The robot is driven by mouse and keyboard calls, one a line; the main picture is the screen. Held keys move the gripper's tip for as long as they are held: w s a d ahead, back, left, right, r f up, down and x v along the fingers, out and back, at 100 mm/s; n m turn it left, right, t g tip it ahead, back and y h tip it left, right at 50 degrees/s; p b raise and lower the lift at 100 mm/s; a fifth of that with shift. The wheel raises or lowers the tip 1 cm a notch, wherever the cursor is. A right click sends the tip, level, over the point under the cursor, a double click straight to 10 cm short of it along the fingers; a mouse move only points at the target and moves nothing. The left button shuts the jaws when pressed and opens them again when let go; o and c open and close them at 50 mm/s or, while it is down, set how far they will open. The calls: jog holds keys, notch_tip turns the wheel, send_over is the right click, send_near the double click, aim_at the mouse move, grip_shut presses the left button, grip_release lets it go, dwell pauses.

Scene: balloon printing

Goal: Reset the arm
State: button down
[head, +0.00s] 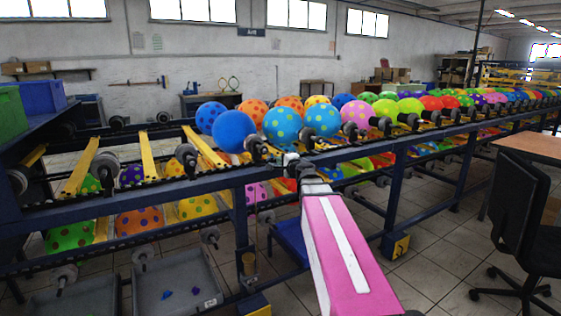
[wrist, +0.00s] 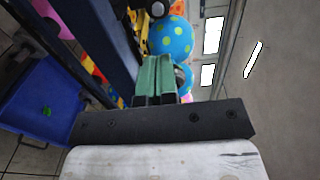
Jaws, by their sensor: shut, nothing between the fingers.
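My pink and white arm reaches forward from the lower right of the head view to the rack. My gripper (head: 291,160) is at its far end, close to the rack's upper rail and just below the balloons. In the wrist view its green fingers (wrist: 155,80) are together with nothing between them. A plain blue balloon (head: 234,131) sits on the rack just left of the gripper. A light blue dotted balloon (head: 282,125) is right behind it, and this kind of balloon also shows beyond the fingers in the wrist view (wrist: 171,39).
The dark blue rack rail (head: 412,139) runs along the row of colored balloons. A blue bin (wrist: 45,105) is at left in the wrist view. A grey tray (head: 180,278) lies below the rack. A black chair (head: 520,205) stands at right. Tiled floor is clear between rack and chair.

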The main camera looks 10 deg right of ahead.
jog(key=s+a+f+n+g, duration=0.3)
jog(key=s+f, duration=0.1)
jog(key=f, duration=0.3)
jog(key=s+a+f+n+g, duration=0.2)
jog(key=s+f+n+g, duration=0.1)
jog(key=f, duration=0.4)
jog(key=s+a+f+n+g, duration=0.3)
jog(key=s+f+n, duration=0.1)
jog(key=f, duration=0.4)
jog(key=s+d+f+n+g+h, duration=0.2)
jog(key=s+f+g, duration=0.2)
jog(key=s+f, duration=0.2)
jog(key=s+d+f+n+g+h, duration=0.2)
jog(key=s+d+f+g+h, duration=0.1)
jog(key=s+f, duration=0.4)
jog(key=shift+s+f+g+h, duration=0.15)
jog(key=shift+s+g+h, duration=0.15)
jog(key=shift+s+g, duration=0.35)
jog(key=shift+s, duration=0.1)
